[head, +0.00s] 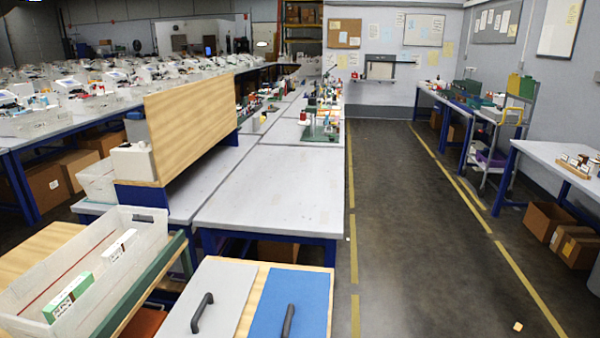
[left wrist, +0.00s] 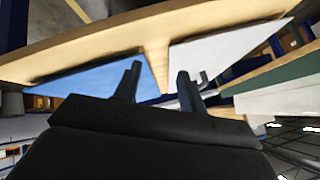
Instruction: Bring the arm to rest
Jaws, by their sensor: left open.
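My left gripper (left wrist: 158,78) shows in the left wrist view, with its two dark fingers apart and nothing between them. Beyond the fingers are a blue panel (left wrist: 95,82) and a pale grey panel (left wrist: 225,52), both edged with light wood. How far the fingers are from these panels I cannot tell. Neither of my arms shows in the head view, and my right gripper is in neither view. No pen plotter can be made out clearly.
In the head view a wooden unit with a grey panel (head: 235,285) and a blue panel (head: 312,290), each with a dark handle, stands close in front. A translucent bin (head: 150,235) holding boxes is at left. A long workbench (head: 270,200) lies beyond. The aisle floor (head: 410,220) is mostly clear.

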